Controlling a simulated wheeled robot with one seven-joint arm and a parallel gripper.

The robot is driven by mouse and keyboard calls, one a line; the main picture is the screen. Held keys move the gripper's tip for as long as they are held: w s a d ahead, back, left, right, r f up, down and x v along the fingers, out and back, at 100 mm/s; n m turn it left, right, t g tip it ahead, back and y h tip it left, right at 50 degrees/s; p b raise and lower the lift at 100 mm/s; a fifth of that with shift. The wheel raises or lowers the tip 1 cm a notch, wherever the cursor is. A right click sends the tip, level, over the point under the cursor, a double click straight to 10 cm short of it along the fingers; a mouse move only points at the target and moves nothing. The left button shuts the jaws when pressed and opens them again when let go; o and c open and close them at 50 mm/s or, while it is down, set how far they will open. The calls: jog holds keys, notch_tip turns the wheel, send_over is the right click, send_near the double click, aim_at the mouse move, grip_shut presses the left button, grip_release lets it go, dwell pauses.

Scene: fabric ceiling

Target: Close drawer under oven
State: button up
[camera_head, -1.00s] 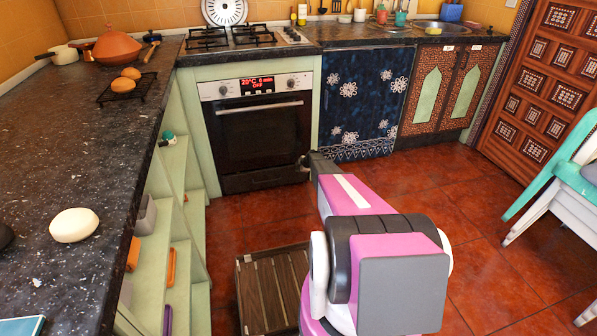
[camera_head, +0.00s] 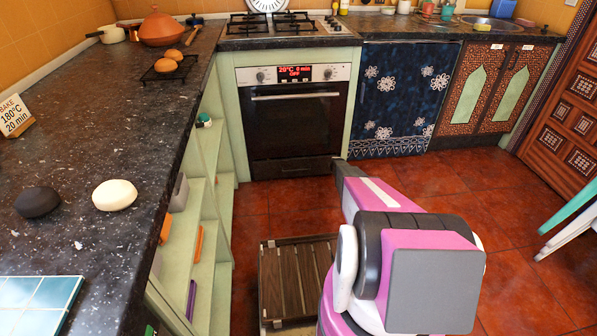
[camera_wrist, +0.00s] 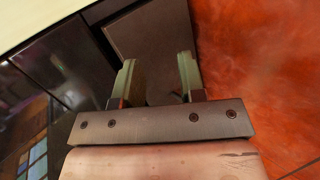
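The oven (camera_head: 294,110) stands under the hob, with its door shut. The drawer (camera_head: 292,167) is the dark low panel beneath the oven door. It looks flush or nearly flush with the oven, but I cannot tell for sure. My gripper (camera_head: 343,170) is low by the drawer's right end; its fingers are hard to make out in the head view. In the wrist view, my gripper (camera_wrist: 157,78) has its two fingers apart with nothing between them. A dark flat panel (camera_wrist: 150,35), apparently the drawer front, lies just beyond the fingertips. I cannot tell whether they touch it.
A slatted wooden tray (camera_head: 285,285) is low in front of me. Green open shelves (camera_head: 205,215) and the dark counter (camera_head: 95,165) border the left. Red floor (camera_head: 440,185) is clear to the right. A pale chair (camera_head: 570,225) stands at the right edge.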

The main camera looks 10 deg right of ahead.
jog(key=s+a+f+n+t+y, duration=0.2)
jog(key=a+n+t+y, duration=0.15)
jog(key=a, duration=0.55)
jog(key=s+a+f+n+t+y, duration=0.25)
jog(key=a+y, duration=0.25)
jog(key=a, duration=0.4)
jog(key=shift+g+h, duration=0.25)
jog(key=shift+g, duration=0.15)
jog(key=x, duration=1.1)
jog(key=shift+w+a+r, duration=0.15)
jog(key=shift+w+a, duration=0.05)
jog(key=shift+w, duration=0.05)
jog(key=shift+c, duration=0.3)
